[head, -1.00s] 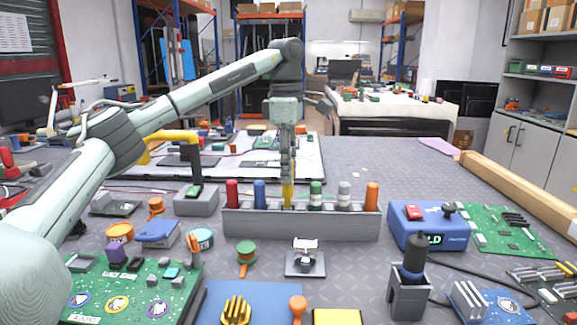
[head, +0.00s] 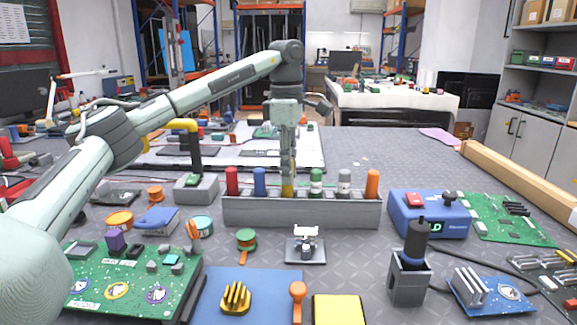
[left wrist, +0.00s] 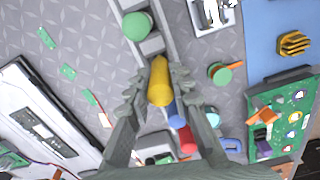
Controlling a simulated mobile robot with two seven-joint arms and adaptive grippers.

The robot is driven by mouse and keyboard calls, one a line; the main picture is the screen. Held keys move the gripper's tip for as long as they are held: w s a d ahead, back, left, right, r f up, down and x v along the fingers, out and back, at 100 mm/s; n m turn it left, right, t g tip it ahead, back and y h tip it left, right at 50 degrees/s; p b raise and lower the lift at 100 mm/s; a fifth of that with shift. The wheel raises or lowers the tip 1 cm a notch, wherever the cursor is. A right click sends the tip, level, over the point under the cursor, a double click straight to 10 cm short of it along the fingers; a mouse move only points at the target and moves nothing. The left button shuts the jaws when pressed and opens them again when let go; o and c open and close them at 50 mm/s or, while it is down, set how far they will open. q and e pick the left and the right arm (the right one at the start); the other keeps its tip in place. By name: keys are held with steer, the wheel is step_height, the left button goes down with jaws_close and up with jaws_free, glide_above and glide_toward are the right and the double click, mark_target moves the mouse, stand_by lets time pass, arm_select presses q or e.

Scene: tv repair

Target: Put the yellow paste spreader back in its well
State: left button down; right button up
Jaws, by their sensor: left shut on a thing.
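The yellow paste spreader (head: 288,190) is upright at the grey rack (head: 300,211), between the blue-handled tool (head: 260,181) and the green-handled tool (head: 315,183). My left gripper (head: 288,180) points straight down from above and is shut on the spreader's handle. In the left wrist view the yellow handle (left wrist: 160,82) lies between the two fingers (left wrist: 158,88). The spreader's lower end is hidden behind the rack's front wall, so I cannot tell how deep it sits. My right gripper is not in view.
The rack also holds red (head: 232,181), grey (head: 344,183) and orange (head: 372,184) tools close by. A blue soldering station (head: 430,217) stands to the right. A small metal stand (head: 305,246) is in front. The table behind the rack's right side is mostly clear.

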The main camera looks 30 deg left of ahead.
arm_select(q)
steer(key=shift+f+b, duration=0.35)
steer(key=shift+f, duration=0.7)
steer(key=shift+f, duration=0.1)
steer(key=c, duration=1.3)
jaws_free()
step_height(320, 180, up, 12)
steer(key=shift+a+r, duration=0.1)
steer(key=shift+a, duration=0.05)
steer(key=shift+s, duration=0.1)
